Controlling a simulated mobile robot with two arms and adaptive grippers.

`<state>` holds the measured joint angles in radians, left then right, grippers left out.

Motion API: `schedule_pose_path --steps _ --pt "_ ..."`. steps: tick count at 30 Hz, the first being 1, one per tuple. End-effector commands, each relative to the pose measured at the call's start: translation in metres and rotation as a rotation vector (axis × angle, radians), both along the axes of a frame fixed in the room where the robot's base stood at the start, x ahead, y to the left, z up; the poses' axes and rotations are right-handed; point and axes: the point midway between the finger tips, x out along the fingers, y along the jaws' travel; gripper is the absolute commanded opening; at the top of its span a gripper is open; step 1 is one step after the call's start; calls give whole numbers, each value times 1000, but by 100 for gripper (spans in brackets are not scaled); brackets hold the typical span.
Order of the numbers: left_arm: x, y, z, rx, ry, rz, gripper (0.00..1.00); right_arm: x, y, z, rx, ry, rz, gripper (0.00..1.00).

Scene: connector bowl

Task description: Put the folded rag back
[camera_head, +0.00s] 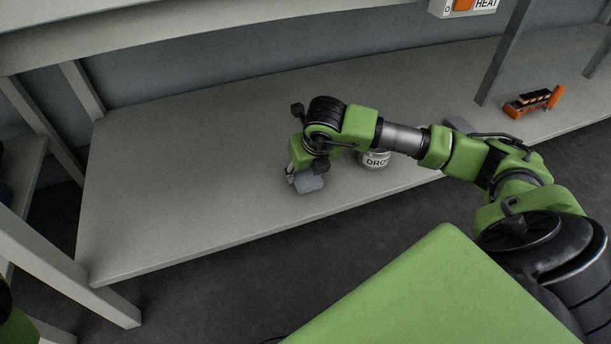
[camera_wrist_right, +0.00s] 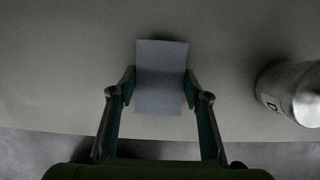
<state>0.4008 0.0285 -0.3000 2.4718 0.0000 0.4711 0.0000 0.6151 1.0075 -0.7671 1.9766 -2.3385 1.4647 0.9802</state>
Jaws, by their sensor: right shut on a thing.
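The folded rag (camera_head: 308,183) is a small blue-grey rectangle at the front part of the grey shelf (camera_head: 180,185) in the head view. In the right wrist view the rag (camera_wrist_right: 161,77) lies between the two fingers. My right gripper (camera_head: 302,178) is shut on the rag, one finger at each side of it; the gripper also shows in the right wrist view (camera_wrist_right: 161,90). Whether the rag touches the shelf or is just above it, I cannot tell. My left gripper is not in view.
A metal can (camera_head: 376,159) with lettering stands right of the rag, partly behind my right arm; it also shows in the right wrist view (camera_wrist_right: 292,92). An orange and black object (camera_head: 533,101) sits at the far right. The shelf's left part is clear.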

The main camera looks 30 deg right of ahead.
Motion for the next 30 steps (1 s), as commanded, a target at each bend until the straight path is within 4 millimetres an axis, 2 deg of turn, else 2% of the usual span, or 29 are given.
schedule_pose_path --steps 11,12,14,25,28,30 --pt "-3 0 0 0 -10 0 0 0 0 -6 0 -1 0 24" --pt "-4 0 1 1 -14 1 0 0 0 -6 0 -1 0 47" --pt "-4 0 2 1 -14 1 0 0 0 -5 0 -1 0 61" --pt "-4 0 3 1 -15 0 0 0 0 -4 0 -1 0 61" --pt "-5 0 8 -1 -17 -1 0 -2 1 5 0 -2 0 61" --pt "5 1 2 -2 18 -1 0 -5 2 15 0 -4 2 61"
